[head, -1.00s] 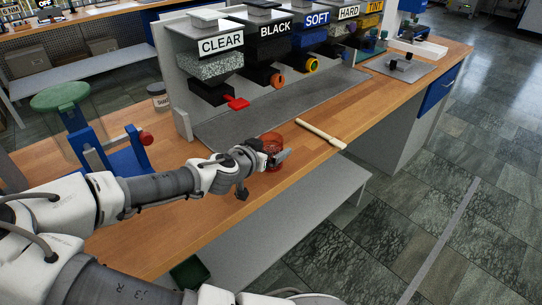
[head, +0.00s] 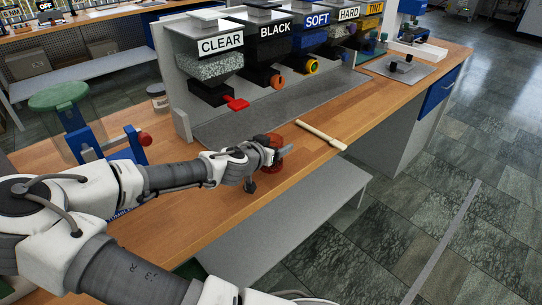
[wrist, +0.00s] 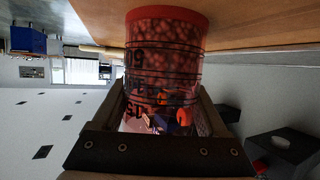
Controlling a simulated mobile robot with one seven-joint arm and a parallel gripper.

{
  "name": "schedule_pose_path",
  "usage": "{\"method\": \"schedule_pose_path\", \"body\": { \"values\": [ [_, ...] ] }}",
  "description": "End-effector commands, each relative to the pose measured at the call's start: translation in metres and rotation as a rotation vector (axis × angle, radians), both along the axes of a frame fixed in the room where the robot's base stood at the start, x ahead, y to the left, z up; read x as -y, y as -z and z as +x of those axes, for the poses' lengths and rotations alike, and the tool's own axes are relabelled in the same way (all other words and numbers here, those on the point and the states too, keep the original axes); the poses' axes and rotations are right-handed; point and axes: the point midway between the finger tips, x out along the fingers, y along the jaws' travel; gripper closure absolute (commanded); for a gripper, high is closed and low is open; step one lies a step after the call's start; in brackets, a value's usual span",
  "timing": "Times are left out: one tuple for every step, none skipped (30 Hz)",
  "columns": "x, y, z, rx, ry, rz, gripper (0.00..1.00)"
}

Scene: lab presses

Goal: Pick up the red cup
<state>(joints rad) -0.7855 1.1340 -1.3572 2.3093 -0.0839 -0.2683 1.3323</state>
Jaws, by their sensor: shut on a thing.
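The red cup (head: 277,142) is a see-through red vessel near the front edge of the wooden bench, partly hidden by my gripper (head: 272,153). In the wrist view, the red cup (wrist: 165,45) stands between the two fingers of my gripper (wrist: 163,100), which are shut on its sides. The wrist picture appears upside down, with the bench at the top. Dark markings show on the cup's wall, and reddish grains seem to show at the end near the bench. I cannot tell whether the cup touches the bench.
A pale-handled tool (head: 320,136) lies just right of the cup. Behind is a grey mat (head: 285,108) below labelled dispensers (head: 218,65). A blue press with a red knob (head: 125,143) stands at the left. The bench's front edge (head: 300,166) is close.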

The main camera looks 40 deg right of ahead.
Motion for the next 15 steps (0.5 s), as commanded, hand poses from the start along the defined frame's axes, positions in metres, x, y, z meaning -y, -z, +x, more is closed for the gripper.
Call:
{"method": "schedule_pose_path", "body": {
  "values": [
    [0.0,-0.0001,0.0,0.0,0.0,0.0,0.67],
    [0.0,-0.0001,0.0,0.0,0.0,0.0,0.72],
    [0.0,-0.0001,0.0,0.0,0.0,0.0,0.79],
    [0.0,-0.0002,0.0,0.0,0.0,0.0,0.8],
    [0.0,-0.0002,0.0,0.0,0.0,0.0,0.8],
    [0.0,-0.0002,0.0,0.0,0.0,0.0,0.8],
    [0.0,-0.0002,0.0,0.0,0.0,0.0,0.8],
    [0.0,-0.0002,0.0,0.0,0.0,0.0,0.8],
    [0.0,-0.0003,0.0,0.0,0.0,0.0,0.8],
    [0.0,-0.0006,0.0,0.001,0.0,0.0,0.8],
    [0.0,-0.0011,0.0001,0.001,0.0,0.0,0.8],
    [-0.0001,-0.0021,0.0001,0.001,0.0,0.0,0.8],
    [0.0,-0.0032,0.0002,0.002,0.0,0.001,0.8],
    [-0.0001,-0.0048,0.0003,0.002,0.0,0.0,0.8],
    [-0.0002,-0.0073,0.0004,0.002,0.0,0.0,0.8]
  ]
}}
